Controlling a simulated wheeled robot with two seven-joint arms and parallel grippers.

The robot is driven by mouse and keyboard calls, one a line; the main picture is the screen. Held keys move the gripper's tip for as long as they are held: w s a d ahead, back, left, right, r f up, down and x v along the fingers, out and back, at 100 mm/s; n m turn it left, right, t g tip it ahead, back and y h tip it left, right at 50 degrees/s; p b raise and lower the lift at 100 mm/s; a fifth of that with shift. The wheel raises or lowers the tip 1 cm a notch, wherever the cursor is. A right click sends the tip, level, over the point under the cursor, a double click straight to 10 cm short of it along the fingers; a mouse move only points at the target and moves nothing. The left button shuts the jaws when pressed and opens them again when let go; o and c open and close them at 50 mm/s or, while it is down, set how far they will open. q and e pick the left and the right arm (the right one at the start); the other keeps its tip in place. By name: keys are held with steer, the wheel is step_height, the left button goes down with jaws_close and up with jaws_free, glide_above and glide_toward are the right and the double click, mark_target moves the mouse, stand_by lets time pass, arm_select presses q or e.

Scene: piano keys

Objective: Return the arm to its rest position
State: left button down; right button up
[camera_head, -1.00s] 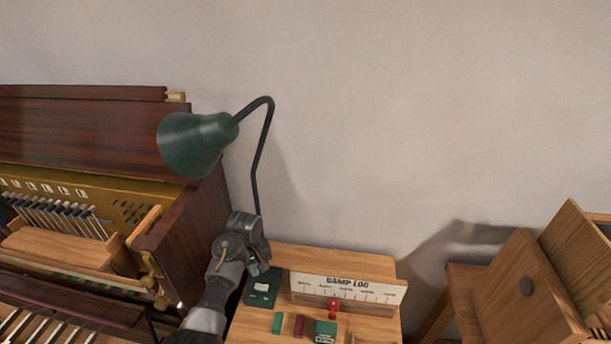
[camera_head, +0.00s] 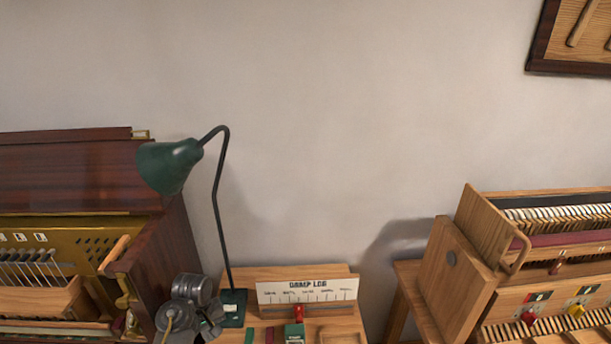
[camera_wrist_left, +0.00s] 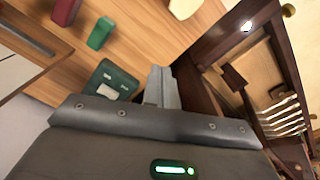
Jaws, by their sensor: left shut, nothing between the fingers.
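My left arm shows at the bottom left of the head view, with my left gripper (camera_head: 190,318) between the dark piano cabinet's side and the lamp base. In the left wrist view its grey fingers (camera_wrist_left: 163,85) are closed together with nothing between them. They point past the green lamp base (camera_wrist_left: 110,82) over the small wooden table. The fingertips look clear of the table and the cabinet, though the exact gap cannot be told. My right gripper is not in view.
A green desk lamp (camera_head: 170,165) stands close to my left arm. The "DAMP LOG" board (camera_head: 306,291), a red peg (camera_head: 298,315) and small blocks sit on the table. An open wooden piano action (camera_head: 470,270) stands right. The dark cabinet (camera_head: 180,245) is left.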

arm_select(q)
steer(key=s+f+m+t, duration=0.1)
steer(key=s+m, duration=0.1)
steer(key=s, duration=0.6)
steer(key=s+f+m+t, duration=0.1)
steer(key=s+f+m, duration=0.1)
steer(key=s, duration=0.7)
steer(key=s+d+r+m+t, duration=0.2)
steer(key=s+r+m, duration=0.4)
steer(key=s, duration=0.8)
step_height(320, 180, down, 34)
steer(key=s+n+g+b, duration=0.1)
steer(key=s+g+b, duration=0.1)
steer(key=b, duration=0.7)
steer(key=s+a+f+b, duration=0.1)
steer(key=s+f+b, duration=0.1)
steer(key=s+f, duration=0.6)
steer(key=s+a+f+g+b, duration=0.1)
steer(key=s+f+b, duration=0.2)
steer(key=s+f, duration=0.4)
step_height(320, 180, down, 6)
steer(key=shift+s+a+r, duration=0.1)
steer(key=shift+s+a, duration=0.1)
steer(key=shift+s, duration=0.2)
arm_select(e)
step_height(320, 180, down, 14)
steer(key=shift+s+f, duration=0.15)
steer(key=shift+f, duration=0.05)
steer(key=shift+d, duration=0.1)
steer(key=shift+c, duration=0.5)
